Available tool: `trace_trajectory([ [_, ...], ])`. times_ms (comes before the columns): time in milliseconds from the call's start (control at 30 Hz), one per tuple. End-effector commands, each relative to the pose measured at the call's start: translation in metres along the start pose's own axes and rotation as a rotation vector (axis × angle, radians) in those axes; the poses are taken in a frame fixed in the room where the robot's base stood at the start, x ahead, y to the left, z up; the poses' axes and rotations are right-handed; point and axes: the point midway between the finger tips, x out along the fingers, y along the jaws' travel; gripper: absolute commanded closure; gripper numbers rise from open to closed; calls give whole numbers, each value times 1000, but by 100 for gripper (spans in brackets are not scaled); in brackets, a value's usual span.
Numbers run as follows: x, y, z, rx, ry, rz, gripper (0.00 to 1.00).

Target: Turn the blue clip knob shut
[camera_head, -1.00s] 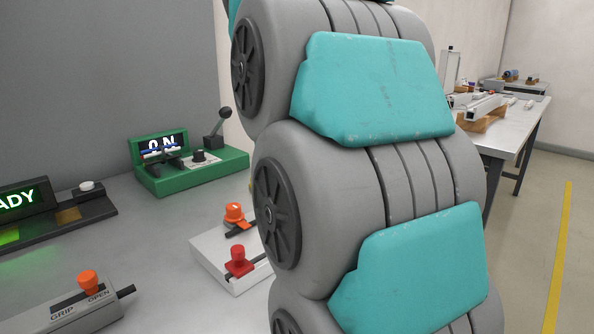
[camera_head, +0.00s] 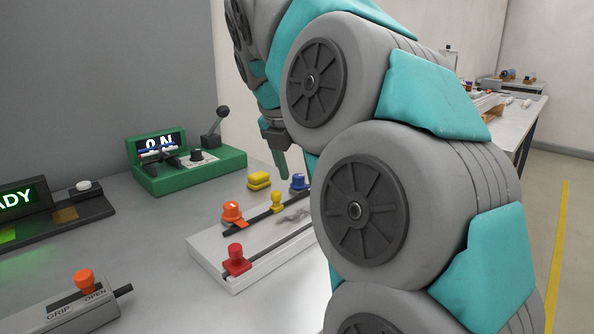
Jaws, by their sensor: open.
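A blue knob (camera_head: 299,183) stands at the far right of a pale board (camera_head: 212,262), partly hidden by my arm. Which way it is turned is too small to tell. On the same board are an orange knob (camera_head: 231,211) with a light mark, a small yellow knob (camera_head: 276,201) and a red knob (camera_head: 236,258). Dark rails run across the board. My gripper (camera_head: 281,166) is open and points down, behind and slightly left of the blue knob in the picture. Only part of its fingers shows. My arm hides the board's right end.
A yellow block (camera_head: 259,180) lies behind the board. A green box (camera_head: 190,170) with a lit "ON" display and a lever stands behind left. A grey box (camera_head: 70,305) marked GRIP and OPEN is at front left. A dark "READY" panel (camera_head: 40,215) is at left.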

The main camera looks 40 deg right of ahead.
Motion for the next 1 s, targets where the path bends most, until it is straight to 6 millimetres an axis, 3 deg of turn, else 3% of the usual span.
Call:
trace_trajectory([
  [267,1,0,0,0,0,1,42],
  [767,1,0,0,0,0,1,98],
  [1000,1,0,0,0,0,1,100],
])
